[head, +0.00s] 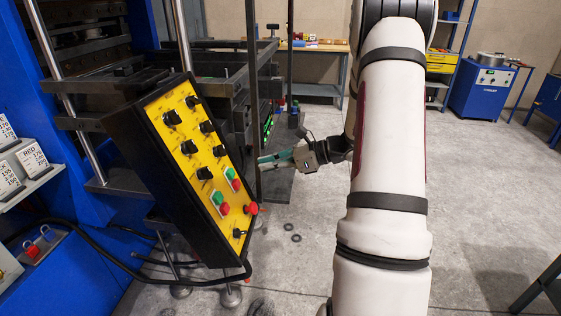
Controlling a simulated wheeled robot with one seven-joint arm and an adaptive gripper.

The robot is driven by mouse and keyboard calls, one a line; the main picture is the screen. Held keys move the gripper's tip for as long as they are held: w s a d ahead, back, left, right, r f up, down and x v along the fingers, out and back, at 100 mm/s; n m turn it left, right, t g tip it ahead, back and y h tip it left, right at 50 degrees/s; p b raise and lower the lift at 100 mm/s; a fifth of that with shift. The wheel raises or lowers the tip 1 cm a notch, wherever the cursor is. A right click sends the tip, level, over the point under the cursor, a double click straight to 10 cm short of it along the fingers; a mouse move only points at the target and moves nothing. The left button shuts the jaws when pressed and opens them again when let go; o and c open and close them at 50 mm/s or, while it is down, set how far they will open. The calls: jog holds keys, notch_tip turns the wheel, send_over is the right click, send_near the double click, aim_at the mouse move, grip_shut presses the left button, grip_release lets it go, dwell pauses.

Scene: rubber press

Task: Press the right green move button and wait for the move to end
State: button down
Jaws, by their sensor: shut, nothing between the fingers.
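A black control box with a yellow face (163,115) stands tilted at the left of the head view, with several black knobs on it. Low on the face are two green buttons, the right one (230,173) higher up and the left one (217,198) lower. Each has a red button next to it. A red mushroom button (251,208) stands out at the lower right edge. My gripper (262,161) is shut and empty, its teal fingers pointing left, to the right of the right green button. A gap shows between them; I cannot tell its depth.
The blue press (85,90) with steel posts stands behind the control box. A black cable (110,255) loops below it. The grey floor on the right is open. A blue cabinet (480,95) stands at the back right.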

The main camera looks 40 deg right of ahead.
aim_at(233, 172)
jog(key=p+x, duration=0.1)
jog(key=x, duration=0.7)
